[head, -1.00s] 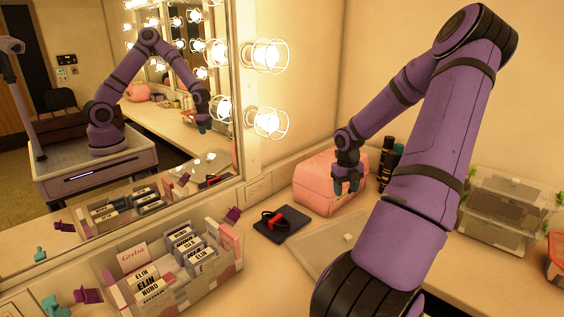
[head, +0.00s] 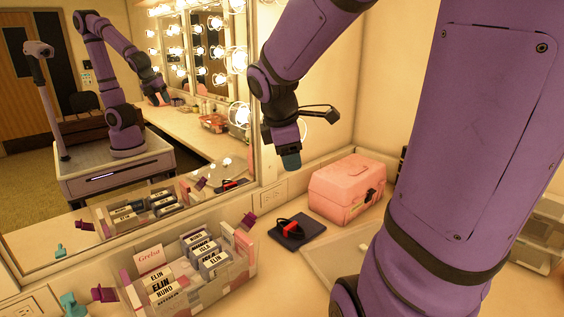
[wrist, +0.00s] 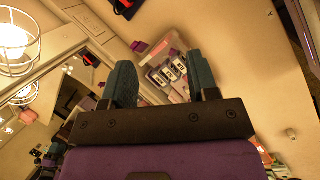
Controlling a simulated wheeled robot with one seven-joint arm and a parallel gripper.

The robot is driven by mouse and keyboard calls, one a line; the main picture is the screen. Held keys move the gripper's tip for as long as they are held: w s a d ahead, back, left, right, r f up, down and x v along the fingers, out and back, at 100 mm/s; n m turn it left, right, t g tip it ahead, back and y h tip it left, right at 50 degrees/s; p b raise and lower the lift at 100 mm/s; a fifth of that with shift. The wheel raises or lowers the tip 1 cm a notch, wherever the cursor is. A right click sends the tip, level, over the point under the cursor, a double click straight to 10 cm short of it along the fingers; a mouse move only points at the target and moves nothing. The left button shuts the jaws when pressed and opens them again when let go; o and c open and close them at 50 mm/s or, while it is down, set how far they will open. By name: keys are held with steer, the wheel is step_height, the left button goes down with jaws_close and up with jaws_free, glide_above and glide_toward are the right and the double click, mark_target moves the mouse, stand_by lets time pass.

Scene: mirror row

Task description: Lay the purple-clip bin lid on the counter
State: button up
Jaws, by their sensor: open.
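The purple-clip bin (head: 190,288) is a clear, open-topped box on the counter, holding upright labelled cards. Purple clips stick out at its left end (head: 104,294) and right end (head: 249,220). A flat translucent panel, apparently its lid (head: 335,252), lies on the counter right of the bin; my arm hides part of it. My gripper (head: 290,160) is raised in front of the mirror's edge, above the counter and apart from the panel. In the wrist view its two teal fingers (wrist: 163,78) are spread with nothing between them; the bin (wrist: 170,75) shows beyond.
A dark pad (head: 297,236) with a black and red item lies beside the panel. A pink case (head: 342,192) stands behind it. Clear stacked bins (head: 543,230) are at the right, partly behind my arm. The mirror (head: 170,100) with bulbs borders the counter at left.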

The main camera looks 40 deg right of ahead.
steer(key=s+a+r+m+t+y, duration=0.2)
steer(key=s+a+m, duration=0.3)
steer(key=a, duration=0.1)
steer(key=s+a+r+m+t+y, duration=0.2)
steer(key=s+a+r+m, duration=0.1)
steer(key=s+a+m, duration=0.2)
steer(key=shift+s+a+r+m, duration=0.3)
steer(key=shift+s+a, duration=0.35)
steer(key=shift+a, duration=0.25)
